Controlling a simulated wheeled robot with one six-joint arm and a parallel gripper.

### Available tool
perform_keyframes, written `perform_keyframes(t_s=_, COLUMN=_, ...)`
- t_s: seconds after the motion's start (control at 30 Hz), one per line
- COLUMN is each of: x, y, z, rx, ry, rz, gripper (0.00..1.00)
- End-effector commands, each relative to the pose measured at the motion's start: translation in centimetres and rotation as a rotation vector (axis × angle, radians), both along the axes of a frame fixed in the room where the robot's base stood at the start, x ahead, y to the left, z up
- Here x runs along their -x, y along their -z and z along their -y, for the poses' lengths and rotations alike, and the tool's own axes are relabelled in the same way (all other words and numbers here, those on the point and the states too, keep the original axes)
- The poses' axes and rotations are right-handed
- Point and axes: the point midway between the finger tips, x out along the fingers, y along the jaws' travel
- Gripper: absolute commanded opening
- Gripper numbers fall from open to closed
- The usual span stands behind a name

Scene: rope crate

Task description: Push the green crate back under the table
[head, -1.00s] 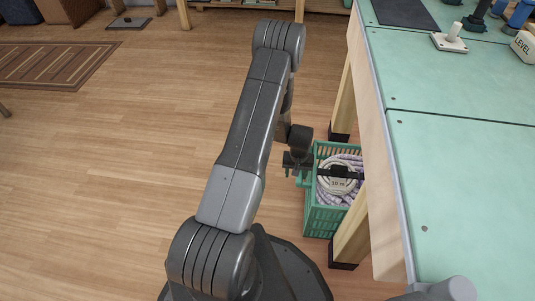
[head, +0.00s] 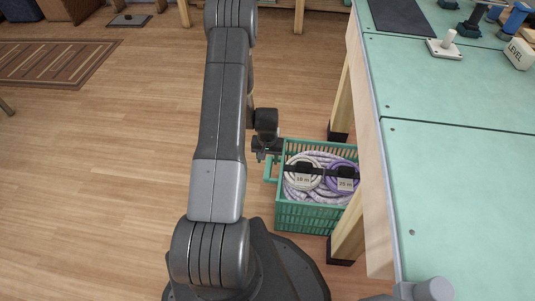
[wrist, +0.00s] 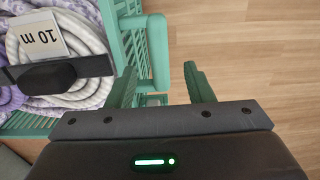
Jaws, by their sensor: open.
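The green crate (head: 312,218) stands on the floor at the table's left side, mostly out in the open. Its right end is hidden behind the table leg and edge. It holds coiled ropes, one tagged 10 m (head: 302,179) and one tagged 25 m (head: 345,184). Its green handle (head: 269,170) sticks out on the left. My gripper (head: 268,153) is at this handle end. In the wrist view, my gripper (wrist: 160,88) is open, its green fingers either side of the handle (wrist: 158,50). I cannot tell whether they touch it.
The green-topped table (head: 455,180) fills the right side. Its near wooden leg (head: 348,235) and far leg (head: 341,100) stand by the crate. The wooden floor (head: 120,190) to the left is clear, with a brown rug (head: 55,63) farther off.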

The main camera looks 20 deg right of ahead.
Motion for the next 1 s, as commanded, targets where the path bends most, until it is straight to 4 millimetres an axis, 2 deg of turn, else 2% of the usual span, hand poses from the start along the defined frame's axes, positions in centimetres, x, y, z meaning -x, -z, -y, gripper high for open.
perform_keyframes(t_s=0.03, x=0.0, y=-0.6, z=0.0, rx=0.001, ry=0.0, rz=0.001, gripper=0.47)
perform_keyframes(t_s=0.2, x=0.0, y=-1.3, z=0.0, rx=-0.001, ry=0.0, rz=-0.001, gripper=0.47)
perform_keyframes(t_s=0.57, x=0.0, y=-1.2, z=0.0, rx=-0.001, ry=0.0, rz=-0.001, gripper=0.47)
perform_keyframes(t_s=0.67, x=0.1, y=-0.4, z=0.0, rx=-0.001, ry=0.0, rz=-0.002, gripper=0.47)
perform_keyframes(t_s=1.0, x=0.1, y=4.9, z=0.0, rx=-0.001, ry=0.0, rz=-0.002, gripper=0.47)
